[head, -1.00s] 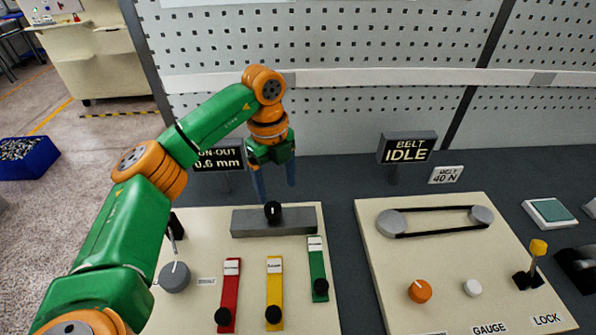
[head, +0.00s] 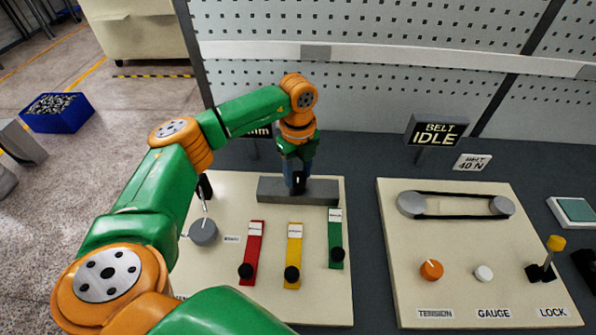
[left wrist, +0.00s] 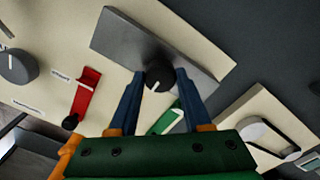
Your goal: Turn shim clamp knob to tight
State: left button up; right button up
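A black knob (head: 298,184) with a white pointer line sits on a long grey block (head: 325,191) at the back of the left cream panel. In the left wrist view the knob (left wrist: 157,80) lies between the blue fingertips of my left gripper (left wrist: 160,74). The fingers stand apart, one on each side of the knob, with small gaps seeming to show. In the head view my left gripper (head: 299,178) points down at the knob and partly hides it. No label naming the knob is readable. My right gripper is out of view.
Red (head: 253,250), yellow (head: 294,254) and green (head: 335,236) strips with black knobs lie in front of the block. A grey dial (head: 203,232) is at left. The right panel (head: 455,297) carries a belt, dials and a lever. A display sign (head: 436,132) reads "BELT IDLE".

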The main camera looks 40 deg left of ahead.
pick_arm(q)
grip_shut()
jog(key=shift+m, duration=0.4)
jog(key=m, duration=0.4)
jog(key=shift+b, duration=0.4)
jog(key=m, duration=0.4)
jog(key=shift+m+b, duration=0.3)
jog(key=m, duration=0.4)
jog(key=shift+m+b, duration=0.45)
jog(key=shift+m, duration=1.75)
